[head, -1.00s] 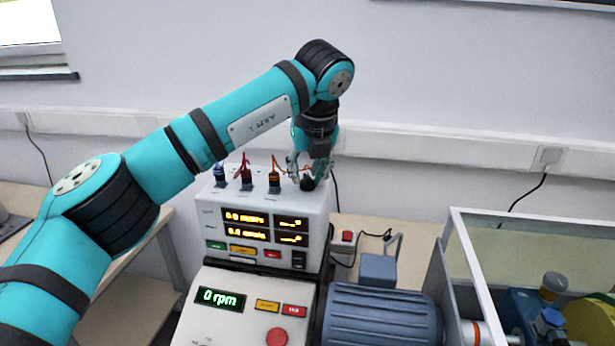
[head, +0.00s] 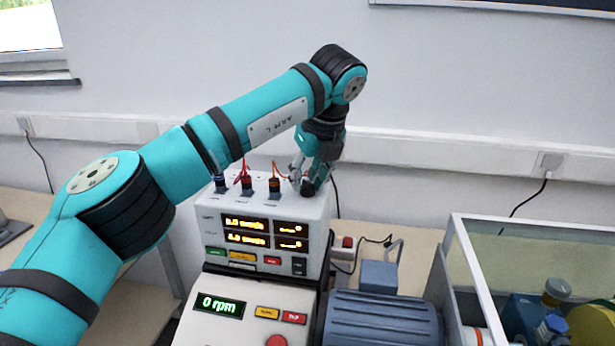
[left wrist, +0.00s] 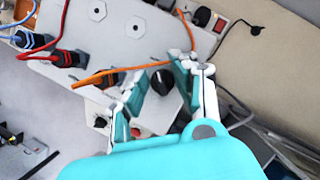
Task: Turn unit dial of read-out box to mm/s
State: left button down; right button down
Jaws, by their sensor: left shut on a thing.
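The read-out box (head: 212,237) is a light grey box with amber displays on its front. The small unit text on the displays is too blurred to read surely. Its unit dial, a black knob (left wrist: 161,83), is on the top face near the right end. My left gripper (head: 309,181) reaches down over that end from above. In the left wrist view its two fingers (left wrist: 157,82) stand on either side of the knob and are shut on it. The fingers partly hide the dial in the head view, and its pointer mark cannot be made out. My right gripper is not in view.
Plugs with blue, red and orange cables (head: 247,184) stand on the box top left of the gripper. A control panel reading 0 rpm (head: 220,304) is in front. A blue motor (head: 382,322) and a clear-walled enclosure (head: 530,232) stand to the right.

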pick_arm(q)
jog(key=c, duration=1.1)
grip_release()
jog(key=shift+c, duration=0.2)
jog(key=v, duration=1.2)
